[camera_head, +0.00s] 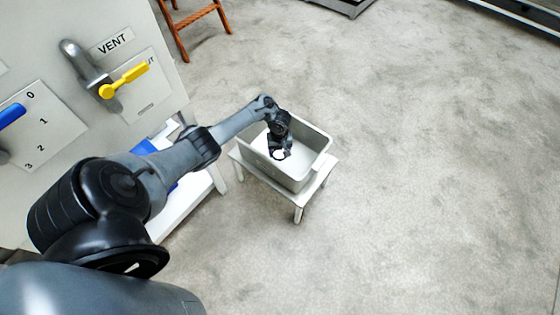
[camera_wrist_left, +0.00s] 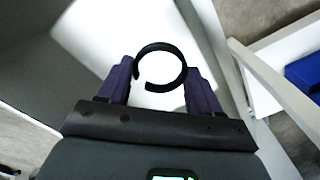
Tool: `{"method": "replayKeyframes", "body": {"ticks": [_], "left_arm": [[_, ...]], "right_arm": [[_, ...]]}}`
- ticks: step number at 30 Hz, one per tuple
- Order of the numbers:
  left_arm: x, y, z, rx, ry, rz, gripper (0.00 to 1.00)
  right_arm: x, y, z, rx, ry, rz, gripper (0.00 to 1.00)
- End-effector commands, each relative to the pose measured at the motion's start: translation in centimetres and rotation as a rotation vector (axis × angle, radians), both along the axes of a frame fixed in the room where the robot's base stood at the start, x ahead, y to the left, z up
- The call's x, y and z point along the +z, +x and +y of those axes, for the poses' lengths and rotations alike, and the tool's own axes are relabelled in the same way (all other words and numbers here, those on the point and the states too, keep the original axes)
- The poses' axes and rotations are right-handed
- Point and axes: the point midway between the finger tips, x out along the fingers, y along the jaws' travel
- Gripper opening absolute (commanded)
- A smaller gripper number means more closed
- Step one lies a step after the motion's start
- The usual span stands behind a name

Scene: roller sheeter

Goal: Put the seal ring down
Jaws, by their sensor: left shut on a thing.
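The seal ring is a thin black ring; in the left wrist view (camera_wrist_left: 160,46) it sits between the two fingertips of my left gripper (camera_wrist_left: 160,78). The gripper is shut on it. The ring has a small gap at its lower left in that view. In the head view, my left gripper (camera_head: 279,148) points down over the inside of a light grey bin (camera_head: 297,181), with the ring small at its tip. I cannot tell how far the ring is above the bin floor. My right gripper is not in view.
The bin stands on a small white stool (camera_head: 299,209). A machine panel with a yellow valve handle (camera_head: 124,80) and a blue lever (camera_head: 11,115) is at the left. An orange wooden stand (camera_head: 197,17) is behind. The carpet at the right is clear.

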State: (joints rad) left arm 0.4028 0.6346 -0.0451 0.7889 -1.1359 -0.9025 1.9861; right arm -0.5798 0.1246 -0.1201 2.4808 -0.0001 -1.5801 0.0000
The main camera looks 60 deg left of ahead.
Motion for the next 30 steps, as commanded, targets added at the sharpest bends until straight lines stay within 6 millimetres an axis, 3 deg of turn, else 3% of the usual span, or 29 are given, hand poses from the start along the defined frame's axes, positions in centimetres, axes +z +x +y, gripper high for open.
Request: {"method": "replayKeyframes", "body": {"ticks": [1, 8, 16, 30], "left_arm": [[-1.3, 0.0, 0.0, -0.001, 0.0, 0.0, 0.35], [-2.5, 0.1, 0.0, -0.001, 0.0, -0.001, 0.35], [-5.5, 0.1, 0.0, -0.002, 0.0, -0.001, 0.35], [-5.9, 0.1, -0.1, -0.001, -0.001, -0.001, 0.35]], "right_arm": [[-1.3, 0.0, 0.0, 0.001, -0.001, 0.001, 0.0], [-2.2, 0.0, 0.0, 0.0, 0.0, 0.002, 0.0], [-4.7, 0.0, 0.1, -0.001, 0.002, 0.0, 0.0], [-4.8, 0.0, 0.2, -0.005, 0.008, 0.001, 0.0]]}}
